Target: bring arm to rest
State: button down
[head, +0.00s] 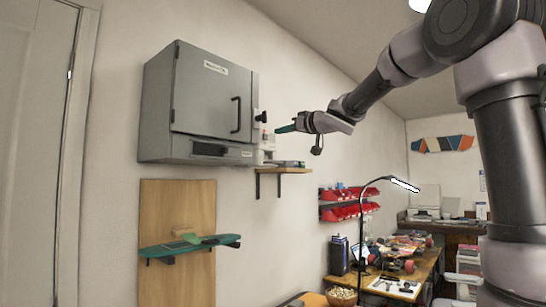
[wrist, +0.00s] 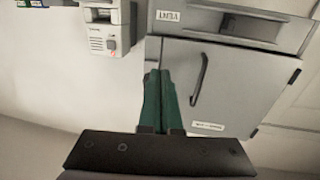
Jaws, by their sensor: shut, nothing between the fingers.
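My gripper (head: 286,129) is shut and empty, its green fingers together. In the head view my arm reaches in from the upper right, and the fingers point left towards the front of the grey cabinet (head: 185,100). In the wrist view the shut fingers (wrist: 158,85) appear in front of the cabinet (wrist: 230,90), which looks turned over there. Its door with a dark handle is shut. I cannot tell the exact gap between the fingertips and the cabinet.
A small wall shelf (head: 285,170) is below my gripper. A green board (head: 190,246) rests on brackets on a wooden panel (head: 160,200). Red bins (head: 350,211), a lamp (head: 400,184) and a cluttered workbench (head: 425,268) stand further right. A door (head: 35,150) is at left.

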jog(key=s+d+f+m+h, duration=0.5)
jog(key=s+d+h, duration=0.1)
jog(key=d, duration=0.3)
jog(key=s+d+f+m+h, duration=0.5)
jog(key=s+d+h, duration=0.1)
jog(key=d, duration=0.4)
jog(key=s+f+m+g+y, duration=0.2)
jog(key=s+f+g, duration=0.5)
jog(key=s+f, duration=1)
jog(key=s, duration=0.3)
jog(key=shift+s+a+f+y, duration=0.2)
jog(key=shift+s+y, duration=0.1)
jog(key=shift+y, duration=0.1)
